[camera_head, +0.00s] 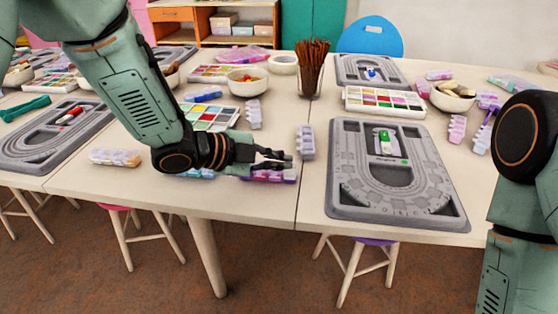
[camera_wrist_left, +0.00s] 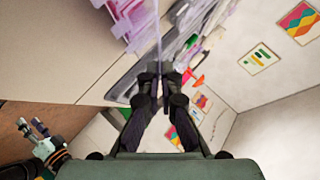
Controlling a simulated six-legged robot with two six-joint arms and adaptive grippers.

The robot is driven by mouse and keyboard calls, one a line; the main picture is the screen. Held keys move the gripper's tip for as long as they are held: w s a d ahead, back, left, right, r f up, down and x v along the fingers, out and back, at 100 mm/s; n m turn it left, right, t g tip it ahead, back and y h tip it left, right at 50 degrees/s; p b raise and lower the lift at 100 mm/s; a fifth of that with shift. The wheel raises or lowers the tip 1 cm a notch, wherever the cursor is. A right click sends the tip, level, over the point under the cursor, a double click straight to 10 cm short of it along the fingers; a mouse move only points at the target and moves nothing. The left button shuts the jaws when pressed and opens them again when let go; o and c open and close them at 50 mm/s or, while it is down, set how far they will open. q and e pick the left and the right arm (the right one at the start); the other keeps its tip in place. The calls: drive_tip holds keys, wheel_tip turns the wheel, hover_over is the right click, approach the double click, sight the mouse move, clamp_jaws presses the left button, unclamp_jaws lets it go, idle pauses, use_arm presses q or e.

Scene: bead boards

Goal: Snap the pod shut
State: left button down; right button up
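A purple translucent pod (camera_head: 268,177) lies near the front edge of the left table, just under my left gripper (camera_head: 278,159). Its nearer side shows below the fingers, and the gripper hides part of it. In the left wrist view, my left gripper's fingertips (camera_wrist_left: 160,72) are close together. A translucent lavender part (camera_wrist_left: 138,22), with a thin edge beside it, shows just beyond them. I cannot tell whether the fingers touch it or whether a lid stands open. My right arm shows at the right of the head view, but its gripper is out of view.
Another lavender pod (camera_head: 306,142) stands just right of my left gripper. A paint tray (camera_head: 212,117) and a blue pod (camera_head: 196,173) lie close to my left wrist. A grey bead board (camera_head: 440,205) fills the right table's front. A cup of brown sticks (camera_head: 312,76) stands behind.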

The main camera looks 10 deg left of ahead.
use_arm(q)
drive_tip(key=c, duration=1.6)
unclamp_jaws()
drive_tip(key=shift+o, duration=0.2)
drive_tip(key=v, duration=1.2)
